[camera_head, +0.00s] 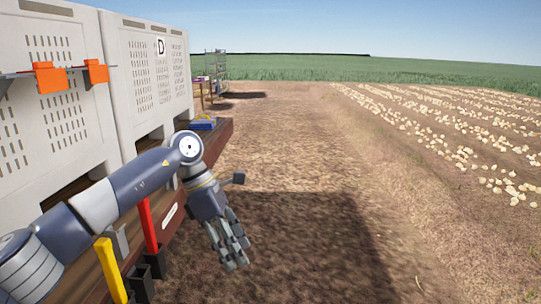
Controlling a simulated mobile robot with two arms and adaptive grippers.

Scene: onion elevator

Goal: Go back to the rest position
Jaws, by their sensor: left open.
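My left arm comes in from the lower left and bends at its joint. My left gripper (228,243) hangs fingers down over the bare soil, to the right of the wooden platform edge. Its fingers are apart, and nothing shows between them. My right gripper is not in view.
Large grey crates (150,75) stand on the brown platform (212,143) at left. A red handle (148,224) and a yellow handle (110,270) stand upright close beside my arm. A blue item (203,123) lies on the platform. Onions (465,152) lie in rows at right. The soil between is clear.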

